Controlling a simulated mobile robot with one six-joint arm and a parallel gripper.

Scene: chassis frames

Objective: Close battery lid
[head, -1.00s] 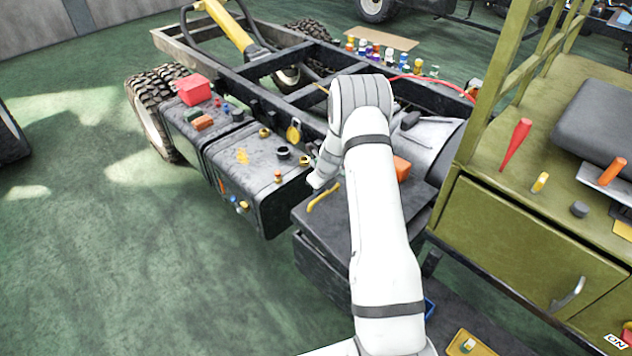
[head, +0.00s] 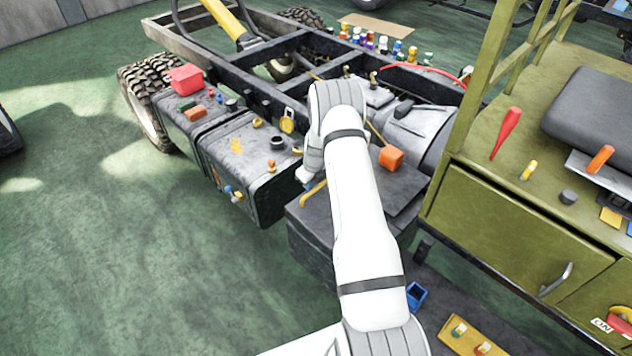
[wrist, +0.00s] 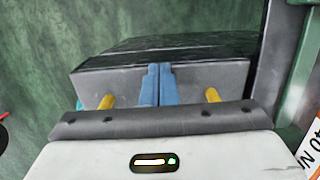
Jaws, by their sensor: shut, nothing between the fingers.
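The dark battery box (head: 315,240) stands beside the truck frame in the head view, with a flat dark top. A bent yellow handle (head: 313,193) shows at its left front edge. In the wrist view a grey-faced box with a black top (wrist: 200,47) lies just beyond my gripper (wrist: 158,68). Its two blue fingers are together and empty, in front of the grey face. Yellow bars (wrist: 105,101) show on both sides of the fingers. Contact cannot be told. In the head view my fingers are hidden by my arm. How far the lid is open is unclear.
A black tank (head: 250,165) with caps and fittings is left of my arm. An orange block (head: 390,158) lies right of it. An olive cabinet (head: 510,230) stands close on the right. The green floor at left is open.

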